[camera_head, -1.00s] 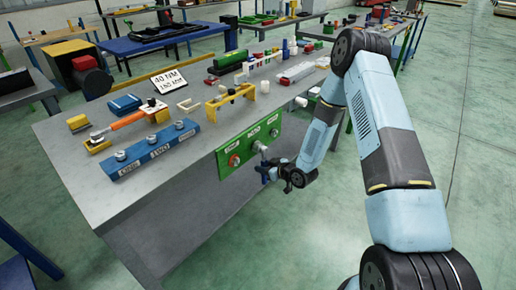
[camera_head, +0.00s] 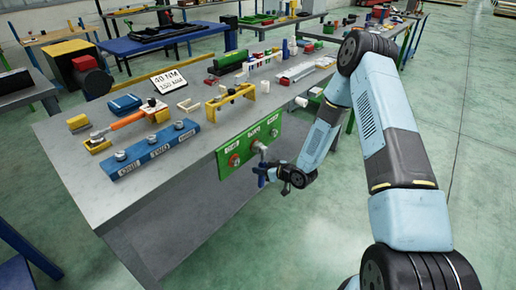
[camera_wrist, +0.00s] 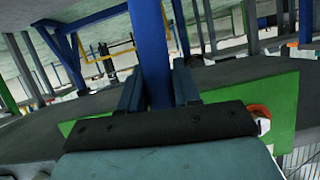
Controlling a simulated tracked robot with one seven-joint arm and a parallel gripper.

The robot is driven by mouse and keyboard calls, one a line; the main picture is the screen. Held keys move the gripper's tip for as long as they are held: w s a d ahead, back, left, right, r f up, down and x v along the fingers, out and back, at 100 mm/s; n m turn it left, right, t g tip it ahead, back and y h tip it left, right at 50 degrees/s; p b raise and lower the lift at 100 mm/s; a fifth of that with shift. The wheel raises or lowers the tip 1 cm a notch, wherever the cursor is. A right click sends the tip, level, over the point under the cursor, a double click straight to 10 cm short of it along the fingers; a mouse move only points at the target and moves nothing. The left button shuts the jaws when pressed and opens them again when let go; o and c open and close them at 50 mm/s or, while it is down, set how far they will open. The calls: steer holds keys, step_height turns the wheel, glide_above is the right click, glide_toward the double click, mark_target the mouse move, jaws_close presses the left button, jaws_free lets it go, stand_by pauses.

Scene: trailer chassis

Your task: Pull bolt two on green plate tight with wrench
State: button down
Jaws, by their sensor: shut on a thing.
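The green plate (camera_head: 224,171) is on the front side of the grey workbench; it also shows in the wrist view (camera_wrist: 285,95). Bolt one, with a red ring (camera_head: 233,160), is at its left. Bolt two (camera_head: 257,147), under the label TWO, has the wrench's grey head at it; whether it is fully seated is too small to tell. My gripper (camera_head: 268,174) is just in front of the plate, below bolt two. In the wrist view my gripper (camera_wrist: 157,90) is shut on the blue wrench handle (camera_wrist: 150,45), which stands between its fingers.
An orange-handled tool (camera_head: 128,121) lies on the workbench (camera_head: 75,165) behind a blue bar with several bolts (camera_head: 155,152). A yellow bracket (camera_head: 230,99) and a sign (camera_head: 169,80) stand farther back. The floor (camera_head: 400,245) right of the bench is clear.

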steer(key=shift+w+d, duration=0.2)
stand_by(0.3)
steer(key=shift+d, duration=0.1)
steer(key=shift+s+d, duration=0.95)
steer(key=shift+d, duration=0.2)
steer(key=shift+s+d, duration=0.9)
steer(key=shift+d, duration=0.2)
steer(key=shift+s, duration=0.1)
